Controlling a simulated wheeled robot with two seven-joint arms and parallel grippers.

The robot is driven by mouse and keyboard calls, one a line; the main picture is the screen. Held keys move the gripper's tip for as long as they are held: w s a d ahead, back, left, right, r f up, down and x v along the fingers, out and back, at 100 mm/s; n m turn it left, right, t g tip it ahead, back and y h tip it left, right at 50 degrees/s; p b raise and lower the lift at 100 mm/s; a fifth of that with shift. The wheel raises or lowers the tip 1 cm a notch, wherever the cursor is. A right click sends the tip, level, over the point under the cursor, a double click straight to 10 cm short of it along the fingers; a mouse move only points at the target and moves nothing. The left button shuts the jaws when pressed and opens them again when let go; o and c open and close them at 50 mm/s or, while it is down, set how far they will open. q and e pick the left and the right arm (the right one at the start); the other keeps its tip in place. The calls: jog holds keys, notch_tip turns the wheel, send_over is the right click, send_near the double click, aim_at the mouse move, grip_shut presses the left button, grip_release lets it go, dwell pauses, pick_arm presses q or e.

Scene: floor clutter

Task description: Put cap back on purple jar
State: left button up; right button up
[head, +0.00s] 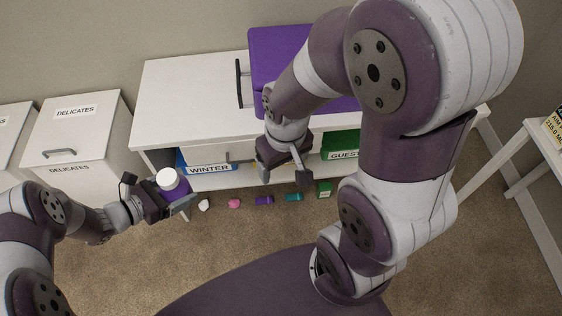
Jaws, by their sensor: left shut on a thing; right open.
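A purple jar (181,188) with a round white top (167,178) is held in my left gripper (174,193), at the left in front of the white cabinet. The gripper's fingers hide part of the jar. I cannot tell whether the white top is a cap or the jar's own top. A small white piece (204,205) lies on the carpet just right of the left gripper; I cannot tell if it is the cap. My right gripper (284,176) is open and empty, in front of the cabinet's shelf, above the row of small things.
On the carpet lie a pink thing (234,203), a purple one (264,200), a teal one (293,197) and a green box (324,189). The white cabinet (185,100) bears a purple case (275,45). WINTER (208,169) and GUEST (343,154) bins sit below.

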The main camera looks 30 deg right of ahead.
pick_arm(q)
jog(key=shift+w, duration=0.15)
jog(key=s+a+r+n+t+y, duration=0.1)
jog(key=s+a+n+t+y, duration=0.1)
jog(key=a, duration=1.2)
jog(key=shift+a+r+n+t, duration=0.3)
jog(key=shift+r+n+t, duration=0.1)
jog(key=shift+n+t, duration=0.4)
